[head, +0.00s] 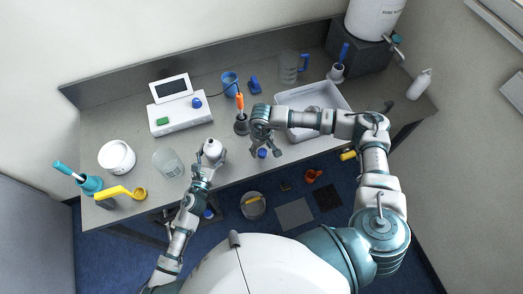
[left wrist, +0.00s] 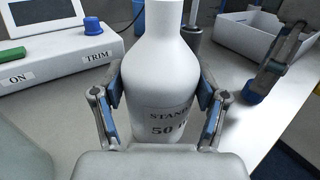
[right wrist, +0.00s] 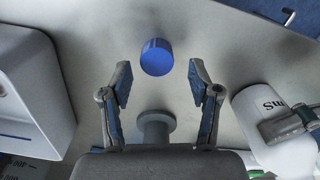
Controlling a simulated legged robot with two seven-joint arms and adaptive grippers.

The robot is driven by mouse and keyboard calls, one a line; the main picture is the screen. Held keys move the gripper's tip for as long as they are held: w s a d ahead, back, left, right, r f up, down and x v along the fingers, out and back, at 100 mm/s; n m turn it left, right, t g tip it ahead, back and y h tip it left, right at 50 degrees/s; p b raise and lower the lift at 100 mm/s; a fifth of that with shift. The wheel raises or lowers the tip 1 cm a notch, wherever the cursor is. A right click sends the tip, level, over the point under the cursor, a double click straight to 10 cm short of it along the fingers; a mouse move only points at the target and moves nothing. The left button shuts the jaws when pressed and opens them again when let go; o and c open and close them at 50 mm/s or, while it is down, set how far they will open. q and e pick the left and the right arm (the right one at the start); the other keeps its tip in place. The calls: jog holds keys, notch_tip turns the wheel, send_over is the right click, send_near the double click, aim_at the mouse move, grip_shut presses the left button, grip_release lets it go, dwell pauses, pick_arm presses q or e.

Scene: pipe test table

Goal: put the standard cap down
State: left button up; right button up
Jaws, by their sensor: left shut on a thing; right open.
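The standard cap, a small blue cylinder (head: 262,153), stands on the table near its front edge. It also shows on the bare tabletop in the left wrist view (left wrist: 250,91) and the right wrist view (right wrist: 156,57). My right gripper (right wrist: 159,76) is open, with its fingertips on either side of and just short of the cap in its wrist view; a gap shows around the cap. My left gripper (left wrist: 161,100) is shut on the white standard bottle (left wrist: 160,75), which is upright, its label partly readable. The bottle also shows in the head view (head: 213,148).
A white tray (head: 347,98) stands right of the right gripper. A holder with an orange-handled tool (head: 240,103) is behind the cap. The white instrument (head: 180,117), a glass beaker (head: 168,163) and a white tub (head: 117,157) stand left. The front edge is close to the cap.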

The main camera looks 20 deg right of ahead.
aim_at(262, 152)
pick_arm(q)
jog(key=shift+d, duration=0.1)
pick_arm(e)
notch_tip(262, 152, up, 9)
jog(key=shift+r, duration=0.15)
pick_arm(q)
jog(key=o, duration=1.3)
